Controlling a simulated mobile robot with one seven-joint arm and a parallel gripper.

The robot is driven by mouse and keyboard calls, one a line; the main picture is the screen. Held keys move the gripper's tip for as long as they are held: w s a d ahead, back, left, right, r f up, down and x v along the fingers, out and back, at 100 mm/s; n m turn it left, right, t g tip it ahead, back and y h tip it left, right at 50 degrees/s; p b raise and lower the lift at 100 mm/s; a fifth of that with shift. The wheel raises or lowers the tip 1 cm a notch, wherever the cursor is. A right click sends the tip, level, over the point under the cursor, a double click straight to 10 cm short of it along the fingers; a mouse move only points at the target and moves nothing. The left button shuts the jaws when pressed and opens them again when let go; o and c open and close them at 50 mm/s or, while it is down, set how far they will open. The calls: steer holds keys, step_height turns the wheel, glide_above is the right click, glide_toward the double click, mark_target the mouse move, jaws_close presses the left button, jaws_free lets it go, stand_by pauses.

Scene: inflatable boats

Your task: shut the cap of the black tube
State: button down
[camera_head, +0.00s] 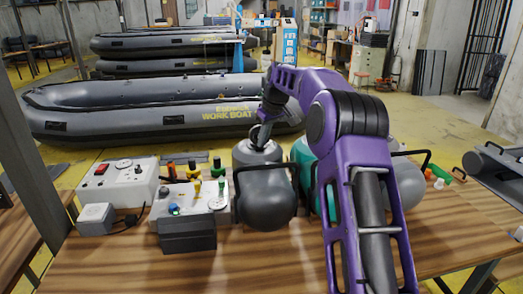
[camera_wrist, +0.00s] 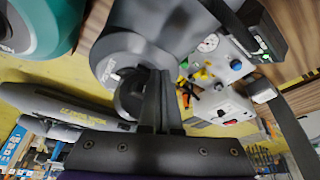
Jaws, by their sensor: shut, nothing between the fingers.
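The black tube (camera_head: 268,195) is a dark grey, rounded body standing on the wooden table, with a black handle on its side. In the wrist view its grey end (camera_wrist: 118,55) fills the upper middle. A dark round cap (camera_wrist: 128,98) sits at that end, tilted out from it, partly hidden by my fingers. My gripper (camera_wrist: 160,78) is shut and empty, its fingertips right beside the cap and the tube's end. I cannot tell whether they touch. In the head view my gripper (camera_head: 265,122) is above the tube's top, small and partly hidden by my arm.
A teal tube (camera_head: 303,165) and a grey tube (camera_head: 408,183) stand to the right, partly behind my arm. A valve panel (camera_head: 218,207), a gauge box (camera_head: 110,186) and a black box (camera_head: 187,234) are to the left. The table's front left is clear.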

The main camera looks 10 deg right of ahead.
steer(key=shift+w+r, duration=0.55)
steer(key=shift+w, duration=0.35)
steer(key=shift+w+r, duration=0.25)
steer(key=shift+w, duration=0.6)
steer(key=shift+w+f, duration=0.25)
steer(key=shift+w, duration=0.25)
steer(key=shift+f, duration=0.3)
steer(key=shift+s, duration=0.1)
